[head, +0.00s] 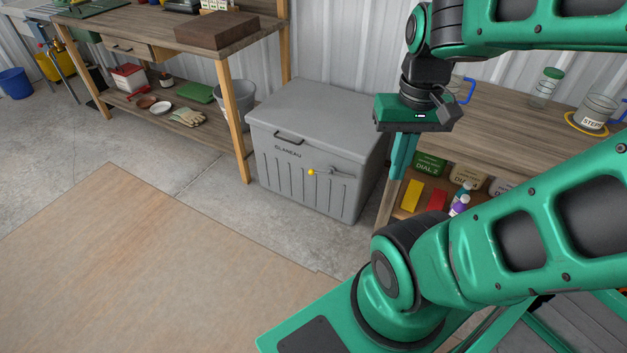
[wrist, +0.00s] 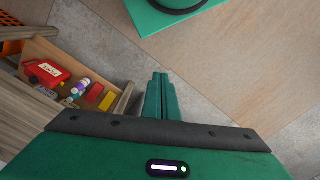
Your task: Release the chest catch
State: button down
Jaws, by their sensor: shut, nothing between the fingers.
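The grey chest (head: 310,150) stands on the concrete floor between two wooden benches, with its lid down. A dark handle (head: 288,138) is on the lid's front edge. The catch (head: 325,172), a small lever with a yellow knob at its left end, lies about level on the chest's front. The chest is not visible in the wrist view.
The right bench (head: 490,130) carries a jar (head: 546,86) and a measuring jug (head: 596,112); bottles and boxes sit on its lower shelf. The left bench (head: 170,30) has a leg close to the chest. The floor before the chest is clear, with a wooden sheet (head: 150,250) nearer me.

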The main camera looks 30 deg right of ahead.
aim_at(311, 171)
jog(key=i, duration=1.05)
jog(key=z, duration=1.45)
